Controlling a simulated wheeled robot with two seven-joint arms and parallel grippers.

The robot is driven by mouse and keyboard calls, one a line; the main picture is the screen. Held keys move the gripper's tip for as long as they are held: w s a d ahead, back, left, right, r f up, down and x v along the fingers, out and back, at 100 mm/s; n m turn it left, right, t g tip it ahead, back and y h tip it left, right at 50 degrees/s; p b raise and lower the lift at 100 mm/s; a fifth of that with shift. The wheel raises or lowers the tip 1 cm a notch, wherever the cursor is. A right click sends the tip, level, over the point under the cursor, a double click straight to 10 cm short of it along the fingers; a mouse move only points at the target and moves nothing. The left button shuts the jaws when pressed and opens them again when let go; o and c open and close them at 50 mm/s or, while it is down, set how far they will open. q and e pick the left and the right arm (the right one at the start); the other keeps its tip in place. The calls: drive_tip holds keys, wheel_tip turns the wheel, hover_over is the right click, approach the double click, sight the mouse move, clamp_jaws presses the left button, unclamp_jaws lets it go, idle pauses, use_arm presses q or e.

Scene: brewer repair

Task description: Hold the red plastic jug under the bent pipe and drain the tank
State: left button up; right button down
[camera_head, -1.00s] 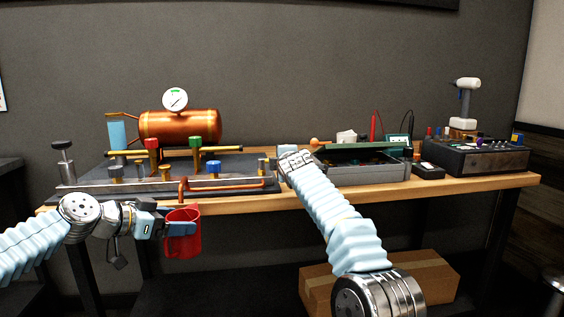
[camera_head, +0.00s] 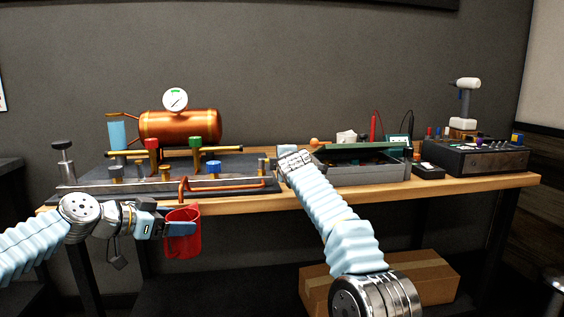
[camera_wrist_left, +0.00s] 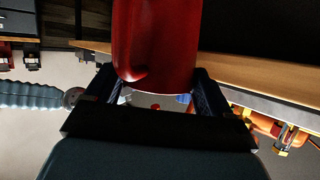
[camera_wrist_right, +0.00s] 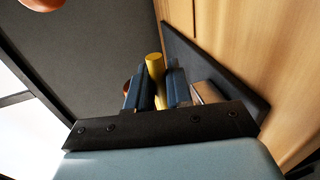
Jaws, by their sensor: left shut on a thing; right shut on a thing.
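The red plastic jug (camera_head: 183,246) is held upright in front of the bench edge, and its body fills the top of the left wrist view (camera_wrist_left: 155,45). My left gripper (camera_head: 181,230) is shut on it. The bent copper pipe (camera_head: 183,188) comes down over the front edge just above the jug mouth. No liquid stream is visible. The copper tank (camera_head: 180,127) with a round gauge (camera_head: 175,99) stands behind the valves. My right gripper (camera_wrist_right: 155,88) is shut on a yellow cylindrical piece (camera_wrist_right: 154,66); in the head view my right arm hides it.
Red (camera_head: 152,143), green (camera_head: 195,141) and blue (camera_head: 213,163) valve handles stand on the rig. An open grey toolbox (camera_head: 365,174) and a dark box of tools (camera_head: 475,158) are to the right. A cardboard box (camera_head: 435,275) lies below the bench.

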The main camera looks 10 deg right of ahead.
drive_tip(key=m+h, duration=0.1)
drive_tip(key=s+m+h, duration=0.1)
drive_tip(key=shift+a+f+h, duration=0.2)
drive_tip(key=shift+a+h, duration=0.1)
drive_tip(key=shift+h, duration=0.1)
drive_tip(key=shift+s+r+m+g+h, duration=0.1)
drive_tip(key=shift+s+m+g+h, duration=0.25)
drive_tip(key=shift+m+h, duration=0.35)
drive_tip(key=shift+s+m+g+h, duration=0.3)
drive_tip(key=shift+m+h, duration=0.2)
drive_tip(key=shift+h, duration=0.4)
drive_tip(key=c, duration=1.2)
unclamp_jaws()
drive_tip(key=shift+s+a+r, duration=0.2)
drive_tip(key=shift+s+r, duration=0.05)
drive_tip(key=shift+s, duration=0.05)
drive_tip(key=v, duration=1.1)
drive_tip(key=shift+s+f, duration=0.1)
drive_tip(key=shift+s, duration=0.05)
